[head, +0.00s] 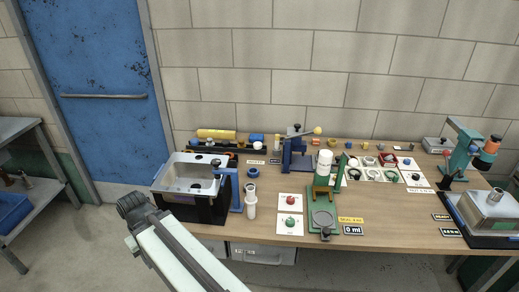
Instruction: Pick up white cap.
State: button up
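Either might be the white cap; the picture is too small to tell which. My pale arm reaches up from the bottom edge, left of the bench's front, and ends in view at a dark joint. No gripper fingers show, and nothing is seen held by the arm.
The wooden bench (390,220) runs along a block wall. A metal sink (190,172), a blue clamp-like device (294,153) and a white bottle-like piece (251,200) stand to the left. Several small parts lie on cards. A teal device (462,148) and a metal box (492,212) are right.

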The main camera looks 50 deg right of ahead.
aim_at(257, 145)
jog(key=z, duration=0.05)
jog(key=i, duration=0.9)
jog(key=u, duration=0.1)
